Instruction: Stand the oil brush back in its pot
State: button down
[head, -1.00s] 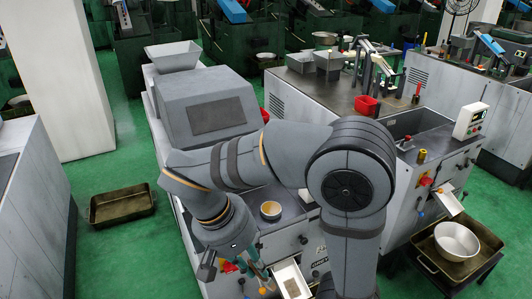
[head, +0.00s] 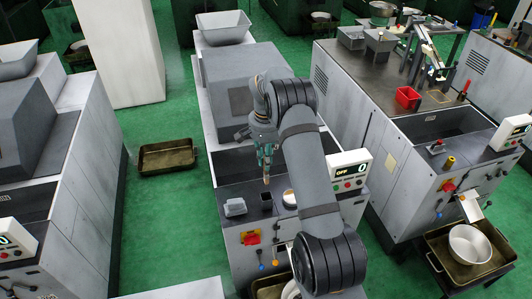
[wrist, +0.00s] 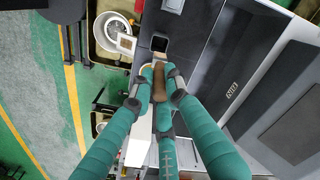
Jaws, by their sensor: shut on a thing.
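The oil brush is held between the teal fingers of my gripper (head: 266,158). Its tan-brown end (head: 267,180) points down in the head view, and a brown part (wrist: 159,82) shows between the fingers in the wrist view (wrist: 158,88). The pot looks to be the small dark square container (head: 266,203) on the machine's front ledge. It also shows in the wrist view (wrist: 159,43), just beyond the brush. In the head view the brush is above the pot and apart from it. The fingers hide much of the brush.
A small pale bowl (head: 289,197) stands right of the pot, partly behind my arm. A grey block (head: 235,207) stands left of it. A control box reading OFF (head: 349,170) is at the right. The grey machine housing (head: 240,80) rises behind.

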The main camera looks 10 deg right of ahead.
aim_at(266, 182)
jog(key=shift+f+b, duration=4.5)
jog(key=shift+f, duration=1.2)
jog(key=c, duration=1.6)
grip_release()
jog(key=shift+r, duration=0.15)
notch_tip(266, 182, up, 12)
jog(key=shift+s+a+f, duration=0.1)
